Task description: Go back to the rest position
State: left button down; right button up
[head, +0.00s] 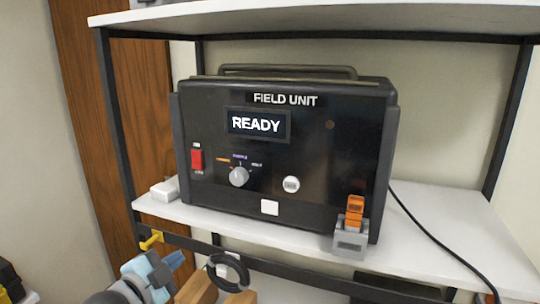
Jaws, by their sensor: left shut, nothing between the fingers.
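My left gripper (167,270) is at the bottom left of the head view, in front of and below the white shelf's front edge. It is shut and holds nothing. Its arm runs out of the bottom of the picture. It is apart from the black field unit (350,130), which stands on the shelf with its screen reading READY. My right gripper is not in view.
The white shelf (440,225) has a black frame and an upper board (330,18) above the unit. A grey block with an orange part (352,235) sits at the unit's front right. A black cable (440,236) crosses the shelf. A black coil (228,270) and wooden pieces are lower down.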

pick_arm(q)
jog(key=s+f+n+g+y+p, duration=0.1)
jog(key=s+f+n, duration=0.5)
jog(key=s+f, duration=0.6)
jog(key=s+f+n+g+y+p, duration=0.1)
jog(key=s+f+n, duration=0.5)
jog(key=s+f, duration=0.7)
notch_tip(320, 180, down, 6)
jog(key=g+y, duration=0.1)
jog(key=g, duration=0.1)
jog(key=shift+s+d+f+n+g+p, duration=0.2)
jog(key=shift+d+f+n+g+p, duration=0.1)
jog(key=shift+d+n+p, duration=0.1)
